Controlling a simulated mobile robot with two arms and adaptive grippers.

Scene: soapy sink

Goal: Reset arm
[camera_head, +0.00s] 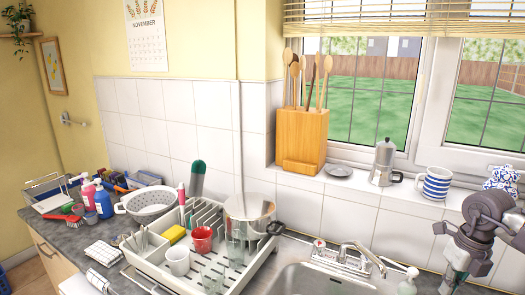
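One of my arms, the right, shows at the right edge, its dark grey and silver joints above the counter beside the sink (315,281). The end of this arm, with my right gripper (453,280), points down near the bottom edge. Its fingertips are not clear there, so I cannot tell whether it is open or shut, or if it holds anything. My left arm and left gripper are not in view.
A dish rack (151,273) holds a red mug (202,239), a white mug (177,261), glasses and a pot (248,215). A colander (150,202) stands behind. The tap (360,257) and a soap bottle (408,281) are near my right arm. A striped mug (436,184) stands on the sill.

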